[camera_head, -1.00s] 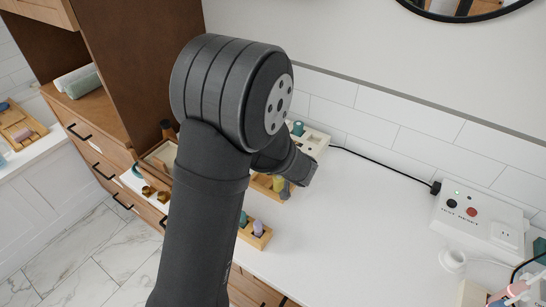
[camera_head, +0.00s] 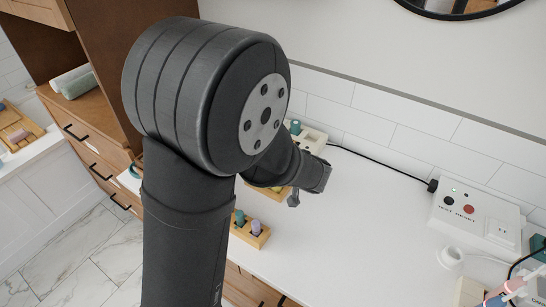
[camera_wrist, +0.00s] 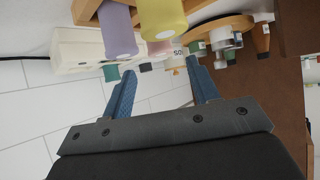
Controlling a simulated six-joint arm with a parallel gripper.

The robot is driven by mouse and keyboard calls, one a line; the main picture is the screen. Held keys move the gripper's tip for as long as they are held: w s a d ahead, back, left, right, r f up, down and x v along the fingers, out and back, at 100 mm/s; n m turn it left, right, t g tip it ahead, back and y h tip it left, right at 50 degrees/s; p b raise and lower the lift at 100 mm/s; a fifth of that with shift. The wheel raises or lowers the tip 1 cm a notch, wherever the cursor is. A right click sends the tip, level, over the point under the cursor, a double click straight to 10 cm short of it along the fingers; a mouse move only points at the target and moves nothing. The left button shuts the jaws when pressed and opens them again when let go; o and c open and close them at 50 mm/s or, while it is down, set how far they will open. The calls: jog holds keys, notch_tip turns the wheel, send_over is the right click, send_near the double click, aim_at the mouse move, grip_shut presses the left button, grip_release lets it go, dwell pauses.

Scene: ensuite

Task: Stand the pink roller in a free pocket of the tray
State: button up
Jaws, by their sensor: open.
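A pink item (camera_head: 494,303) is cut off at the lower right corner of the head view. A small wooden tray (camera_head: 262,240) at the counter's front edge holds a teal roller (camera_head: 239,217) and a purple roller (camera_head: 256,228). A second wooden tray is mostly hidden behind my arm. Free pockets cannot be made out.
A white box (camera_head: 312,138) with a teal item stands by the tiled wall. A white outlet box (camera_head: 475,218) with a black cable (camera_head: 385,168) stands at the right. A white ring-shaped item (camera_head: 451,258) lies before it. The middle of the counter (camera_head: 360,235) is clear.

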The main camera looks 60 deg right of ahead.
jog(key=shift+v, duration=2.25)
jog(key=shift+w, duration=0.1)
jog(key=x, duration=1.2)
jog(key=shift+f, duration=0.1)
notch_tip(320, 180, up, 2)
jog(key=shift+r, duration=0.95)
jog(key=shift+f, duration=0.15)
